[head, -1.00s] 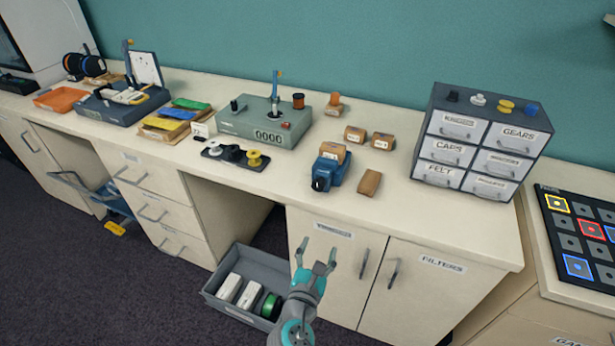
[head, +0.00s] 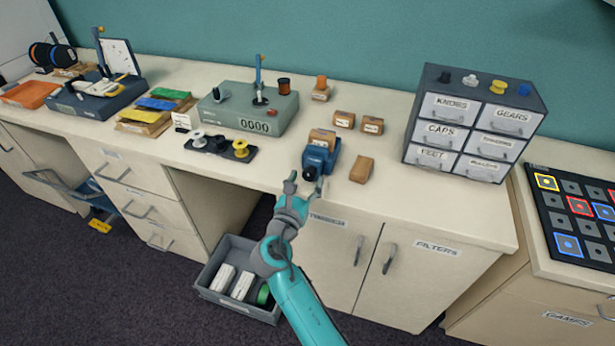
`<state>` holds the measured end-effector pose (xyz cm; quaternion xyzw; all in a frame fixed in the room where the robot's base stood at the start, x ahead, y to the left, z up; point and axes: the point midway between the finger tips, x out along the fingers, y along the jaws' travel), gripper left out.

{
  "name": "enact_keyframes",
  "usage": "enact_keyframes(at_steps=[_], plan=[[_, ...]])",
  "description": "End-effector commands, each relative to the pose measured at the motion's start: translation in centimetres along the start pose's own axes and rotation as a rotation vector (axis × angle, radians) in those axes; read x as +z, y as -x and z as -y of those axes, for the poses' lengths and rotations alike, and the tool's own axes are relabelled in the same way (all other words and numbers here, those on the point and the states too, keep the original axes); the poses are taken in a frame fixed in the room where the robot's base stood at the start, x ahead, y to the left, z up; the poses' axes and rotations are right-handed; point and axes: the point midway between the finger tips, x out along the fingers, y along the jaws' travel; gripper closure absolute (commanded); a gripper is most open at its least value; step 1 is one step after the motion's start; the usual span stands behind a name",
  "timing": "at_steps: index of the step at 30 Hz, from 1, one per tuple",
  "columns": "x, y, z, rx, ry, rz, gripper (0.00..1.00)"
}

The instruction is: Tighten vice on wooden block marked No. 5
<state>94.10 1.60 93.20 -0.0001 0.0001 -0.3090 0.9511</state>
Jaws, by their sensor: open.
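The blue vice (head: 321,158) stands near the front edge of the worktop, with its dark front end (head: 310,173) facing the edge. A wooden block (head: 322,138) with a pale label sits in or on the top of the vice; its marking is too small to read. My gripper (head: 305,184) is open and empty, just in front of and slightly below the vice in the picture. The fingertips look close to the dark front end, but I cannot tell whether they touch it.
A plain wooden block (head: 361,169) lies right of the vice. Two labelled blocks (head: 344,120) (head: 372,125) lie behind. Left are a spool strip (head: 217,145) and a grey counter box (head: 247,108). A drawer cabinet (head: 472,123) stands right.

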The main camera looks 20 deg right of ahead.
Motion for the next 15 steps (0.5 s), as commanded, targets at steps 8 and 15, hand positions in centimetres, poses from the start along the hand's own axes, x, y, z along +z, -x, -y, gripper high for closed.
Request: enact_keyframes(at_steps=[8, 15], plan=[[0.0, -1.7, 0.0, 0.000, 0.000, 0.000, 0.37], [0.0, -1.7, 0.0, 0.000, 0.000, 0.000, 0.37]])
